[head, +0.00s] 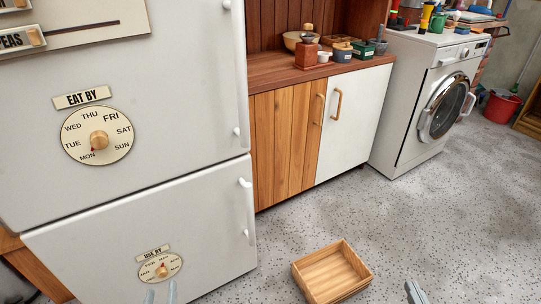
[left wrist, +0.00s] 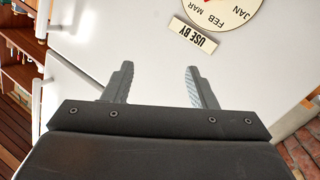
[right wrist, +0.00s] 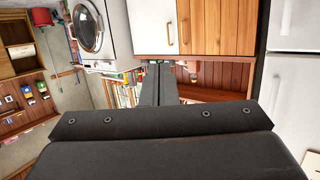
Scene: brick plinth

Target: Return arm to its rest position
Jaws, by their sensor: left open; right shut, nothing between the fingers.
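My left gripper (head: 161,293) shows at the bottom edge of the head view, in front of the lower fridge door. Its two fingers stand apart with nothing between them, as the left wrist view also shows (left wrist: 160,82). My right gripper (head: 415,292) shows at the bottom right of the head view, above the floor to the right of the wooden crate. In the right wrist view its fingers (right wrist: 158,82) are together and hold nothing. Most of both arms is out of the head view.
The white fridge (head: 195,100) fills the left, with a "USE BY" dial (head: 160,270) low on it. An empty wooden crate (head: 331,272) lies on the speckled floor (head: 420,220). A cabinet (head: 285,145) and washing machine (head: 425,100) stand behind. The floor between is clear.

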